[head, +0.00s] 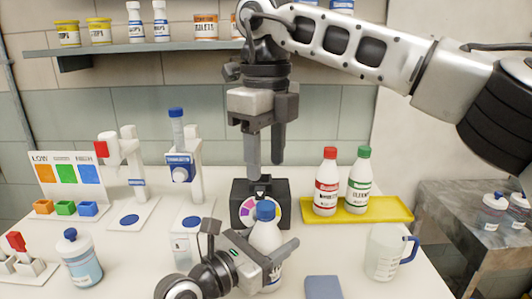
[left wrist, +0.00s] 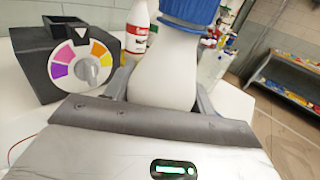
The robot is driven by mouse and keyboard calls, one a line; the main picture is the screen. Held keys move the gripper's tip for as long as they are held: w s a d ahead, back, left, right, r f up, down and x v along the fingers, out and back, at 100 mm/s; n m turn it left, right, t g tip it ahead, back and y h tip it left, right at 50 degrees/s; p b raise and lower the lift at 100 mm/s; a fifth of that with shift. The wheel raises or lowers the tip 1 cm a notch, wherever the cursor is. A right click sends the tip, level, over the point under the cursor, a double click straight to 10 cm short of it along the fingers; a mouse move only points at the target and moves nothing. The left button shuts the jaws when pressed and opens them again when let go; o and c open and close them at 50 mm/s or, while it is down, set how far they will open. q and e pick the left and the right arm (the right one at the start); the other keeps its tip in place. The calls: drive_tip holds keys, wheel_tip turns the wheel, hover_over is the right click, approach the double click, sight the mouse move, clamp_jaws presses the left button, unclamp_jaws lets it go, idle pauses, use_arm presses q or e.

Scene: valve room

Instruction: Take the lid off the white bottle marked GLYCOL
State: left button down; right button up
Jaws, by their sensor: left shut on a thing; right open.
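A white bottle (head: 265,238) with a blue lid (head: 265,211) stands upright at the front middle of the white table. Its label is mostly hidden by my left gripper, so I cannot read the name. My left gripper (head: 270,254) is shut on the bottle's body, below the lid. In the left wrist view the white body (left wrist: 165,75) sits between the fingers, and the blue lid (left wrist: 190,10) is cut by the top edge. My right gripper (head: 266,178) is open and empty, pointing down above and just behind the blue lid.
A black box with a coloured dial (head: 249,210) stands close behind the bottle. Red-capped (head: 326,185) and green-capped (head: 358,182) bottles stand on a yellow tray (head: 390,210) to the right. A jug (head: 384,254) and blue block (head: 323,288) are front right; a blue-lidded jar (head: 80,262) is left.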

sight(266, 205)
drive_tip(key=m, duration=0.7)
drive_tip(key=shift+m, duration=0.4)
drive_tip(key=m, duration=2.1)
drive_tip(key=shift+f, duration=4.05)
